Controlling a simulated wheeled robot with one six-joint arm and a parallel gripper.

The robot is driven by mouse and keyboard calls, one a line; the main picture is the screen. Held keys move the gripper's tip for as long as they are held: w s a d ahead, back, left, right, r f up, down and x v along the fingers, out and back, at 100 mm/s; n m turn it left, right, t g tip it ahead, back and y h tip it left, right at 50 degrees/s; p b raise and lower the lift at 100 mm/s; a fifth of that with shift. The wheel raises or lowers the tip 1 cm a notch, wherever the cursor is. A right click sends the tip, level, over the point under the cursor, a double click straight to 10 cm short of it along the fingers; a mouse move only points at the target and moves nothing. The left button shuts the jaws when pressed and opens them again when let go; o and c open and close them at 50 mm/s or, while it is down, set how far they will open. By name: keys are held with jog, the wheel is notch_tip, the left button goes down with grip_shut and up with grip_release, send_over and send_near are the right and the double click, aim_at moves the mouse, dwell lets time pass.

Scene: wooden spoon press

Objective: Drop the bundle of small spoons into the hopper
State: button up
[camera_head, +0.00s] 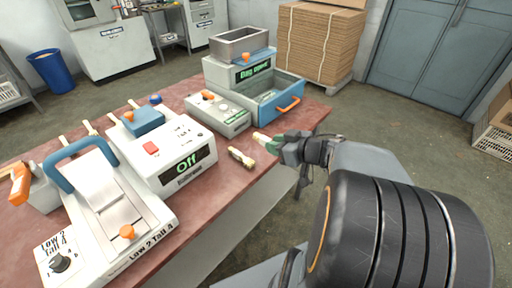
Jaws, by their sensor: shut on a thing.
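My gripper (274,142) is at the right edge of the red table, shut on a small cream-coloured bundle (259,137), which looks like spoons. Only its tip shows past the green fingertips. Another short cream bundle with a dark band (241,157) lies on the table just left of and below my gripper, apart from it. Which of them is the small-spoon bundle I cannot tell. An open grey metal bin (227,47), which looks like the hopper, sits on top of the machine at the back, whose display reads "Bag open".
A blue drawer (289,109) with an orange handle stands open below the bin. A small grey control box (218,121) is beside it. The white machine (165,178) reading "Off" and a white unit with a blue handle (62,167) fill the table's left. Bare red tabletop (205,190) lies in front.

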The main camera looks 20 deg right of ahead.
jog(key=w+p, duration=0.1)
jog(key=p, duration=0.2)
jog(key=shift+d+r+p, duration=0.1)
jog(key=shift+r+p, duration=0.3)
jog(key=w+p, duration=0.1)
jog(key=p, duration=0.4)
jog(key=b, duration=0.3)
send_over(261, 150)
jog(key=s, duration=0.1)
notch_tip(261, 150, down, 9)
jog(key=shift+f, duration=0.2)
jog(key=shift+w+f, duration=0.3)
jog(key=shift+f, duration=0.3)
jog(key=shift+w+f, duration=0.3)
jog(key=shift+f, duration=1.05)
jog(key=shift+f, duration=0.1)
